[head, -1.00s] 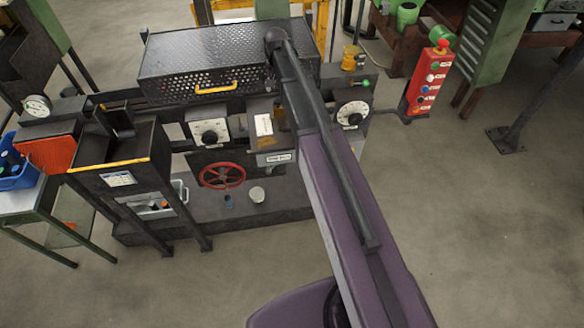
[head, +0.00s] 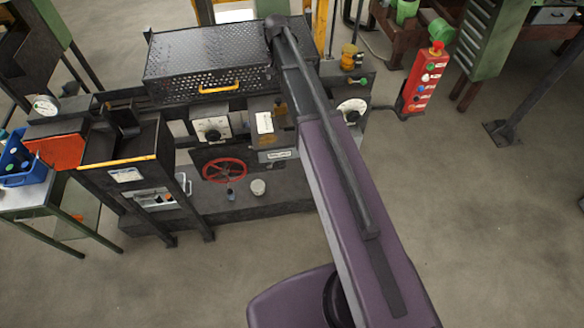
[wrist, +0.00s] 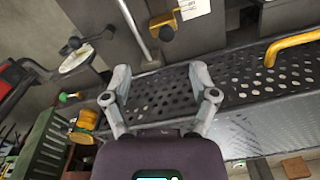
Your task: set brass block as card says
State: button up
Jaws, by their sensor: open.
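My gripper (wrist: 160,72) is open and empty in the wrist view, with its fingers over the dark perforated cover. What looks like the brass block (wrist: 163,25), a small yellow-brown piece with a dark knob, sits on the furnace front beyond the fingertips, apart from them. My arm hides the gripper in the head view.
The perforated cover (head: 205,67) has a yellow handle. A red handwheel (head: 224,170) is below. A red button box (head: 424,82) stands right. Open floor (head: 480,220) lies front right.

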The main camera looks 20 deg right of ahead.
jog(key=s+a+f+n+b, duration=0.1)
jog(key=s+f+n+b, duration=0.1)
jog(key=s+f+b, duration=0.7)
jog(key=s+a+f+n+b, duration=0.1)
jog(key=s+f+n+b, duration=0.1)
jog(key=s+f+b, duration=0.8)
jog(key=s+f, duration=0.1)
jog(key=s, duration=0.6)
jog(key=shift+a+n, duration=0.25)
jog(key=shift+n, duration=0.15)
jog(key=shift+f+b, duration=0.1)
jog(key=shift+b, duration=0.2)
dwell(1.9)
